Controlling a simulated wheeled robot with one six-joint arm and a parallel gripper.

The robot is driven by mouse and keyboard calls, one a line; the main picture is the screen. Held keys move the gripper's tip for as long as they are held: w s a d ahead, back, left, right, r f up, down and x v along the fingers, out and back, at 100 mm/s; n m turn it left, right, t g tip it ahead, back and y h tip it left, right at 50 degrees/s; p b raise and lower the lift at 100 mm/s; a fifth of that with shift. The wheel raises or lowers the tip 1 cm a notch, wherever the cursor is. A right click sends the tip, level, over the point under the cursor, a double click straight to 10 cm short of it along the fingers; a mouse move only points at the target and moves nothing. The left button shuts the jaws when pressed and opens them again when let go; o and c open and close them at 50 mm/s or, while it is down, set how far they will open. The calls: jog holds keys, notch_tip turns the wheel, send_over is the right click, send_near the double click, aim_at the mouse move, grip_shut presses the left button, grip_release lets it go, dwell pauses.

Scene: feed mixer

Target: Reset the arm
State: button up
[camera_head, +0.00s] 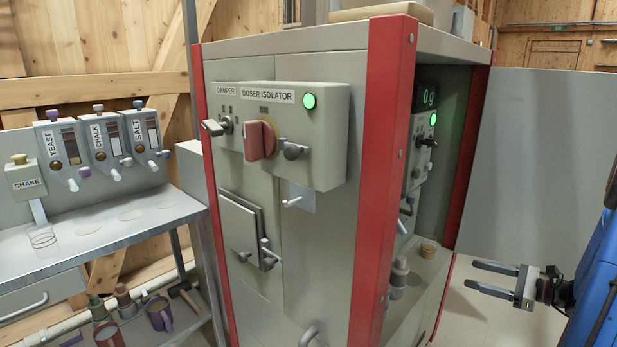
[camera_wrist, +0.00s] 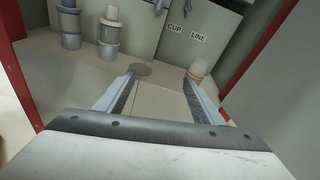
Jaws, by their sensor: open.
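My gripper (camera_head: 492,279) is open and empty. In the head view it is at the right, to the right of the red-framed cabinet, with its two fingers pointing left toward the cabinet's open side. In the wrist view my gripper (camera_wrist: 160,85) has its fingers spread over the cabinet's inner shelf (camera_wrist: 90,85). A small tan cup (camera_wrist: 200,70) stands just beyond the right fingertip, and I cannot tell whether they touch. A dark round spot (camera_wrist: 142,69) lies on the shelf near the left fingertip.
Stacked jars (camera_wrist: 110,30) stand at the shelf's left. The cabinet's red post (camera_head: 383,180) and the open door panel (camera_head: 535,160) flank the opening. A bench (camera_head: 110,235) with yeast, chalk and salt dispensers is at the left. Floor right of the cabinet looks clear.

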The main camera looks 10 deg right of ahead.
jog(key=s+a+r+n+g+h, duration=0.1)
jog(key=s+a+r+n+g, duration=0.2)
jog(key=a, duration=0.5)
jog(key=s+a+r+n+g, duration=0.1)
jog(key=s+a+n+g, duration=0.3)
jog(key=a, duration=0.4)
jog(key=s+a+r+n+g+h, duration=0.1)
jog(key=s+a+r+n+g, duration=0.15)
jog(key=a+n, duration=0.4)
jog(key=s+a+r+n+t+h, duration=0.1)
jog(key=s+a+n+h, duration=0.2)
jog(key=s+n, duration=0.3)
jog(key=s+a+r+n+t+h, duration=0.1)
jog(key=s+n+h, duration=0.4)
jog(key=s, duration=0.6)
jog(key=shift+s+a+r+n+h, duration=0.4)
jog(key=shift+a+r+n, duration=0.15)
jog(key=shift+a, duration=0.65)
